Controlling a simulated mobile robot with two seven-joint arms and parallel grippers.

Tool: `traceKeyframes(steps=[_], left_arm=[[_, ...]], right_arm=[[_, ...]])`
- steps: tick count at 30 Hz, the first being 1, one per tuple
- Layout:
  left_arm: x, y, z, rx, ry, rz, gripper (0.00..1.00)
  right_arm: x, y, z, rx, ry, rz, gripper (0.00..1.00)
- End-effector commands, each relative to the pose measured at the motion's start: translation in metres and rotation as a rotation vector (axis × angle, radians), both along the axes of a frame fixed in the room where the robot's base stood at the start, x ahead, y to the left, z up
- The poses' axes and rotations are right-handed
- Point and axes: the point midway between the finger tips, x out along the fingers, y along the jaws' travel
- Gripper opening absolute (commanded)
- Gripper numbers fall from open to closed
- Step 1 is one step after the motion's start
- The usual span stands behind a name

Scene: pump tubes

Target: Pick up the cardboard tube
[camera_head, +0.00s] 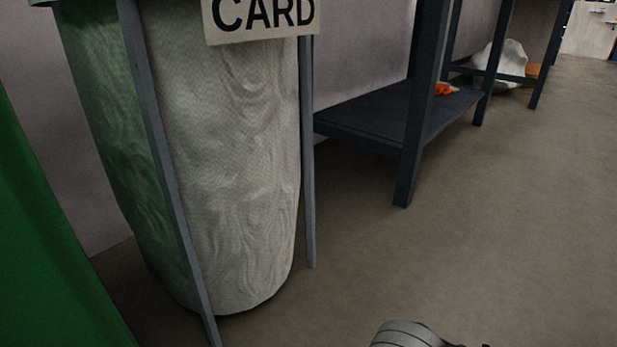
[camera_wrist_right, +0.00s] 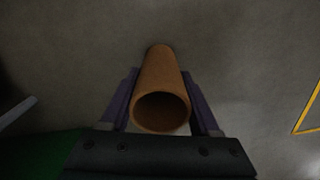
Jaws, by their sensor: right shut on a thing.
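The cardboard tube (camera_wrist_right: 161,84) is brown and hollow, and shows in the right wrist view with its open end towards the camera. My right gripper (camera_wrist_right: 162,92) is shut on the tube, with one purple-grey finger on each side of it. Grey floor shows behind the tube, with nothing else touching it in this view. In the head view the tube and both grippers are out of sight. Only a rounded grey part of my arm shows at the bottom edge.
A pale fabric bin (camera_head: 235,170) with a sign reading CARD (camera_head: 262,14) stands on thin grey legs at the left. A green surface (camera_head: 40,240) is at far left. A dark shelf unit (camera_head: 370,112) stands behind. The floor (camera_head: 480,230) at right is clear.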

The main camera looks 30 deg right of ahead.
Motion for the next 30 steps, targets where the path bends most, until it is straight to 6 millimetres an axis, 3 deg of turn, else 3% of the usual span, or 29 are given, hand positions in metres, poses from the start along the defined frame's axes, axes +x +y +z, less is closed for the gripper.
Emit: traceKeyframes(steps=[3,14,27,30], left_arm=[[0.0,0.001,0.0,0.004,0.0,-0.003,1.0],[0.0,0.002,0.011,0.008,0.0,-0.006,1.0],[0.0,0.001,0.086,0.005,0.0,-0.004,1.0],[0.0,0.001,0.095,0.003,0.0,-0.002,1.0]], right_arm=[[0.0,0.0,0.0,0.0,0.0,0.0,0.09],[0.0,0.0,0.011,0.0,-0.001,0.0,0.09],[0.0,0.0,0.089,0.0,0.0,0.001,0.09],[0.0,0.0,0.099,0.0,0.0,0.0,0.09]])
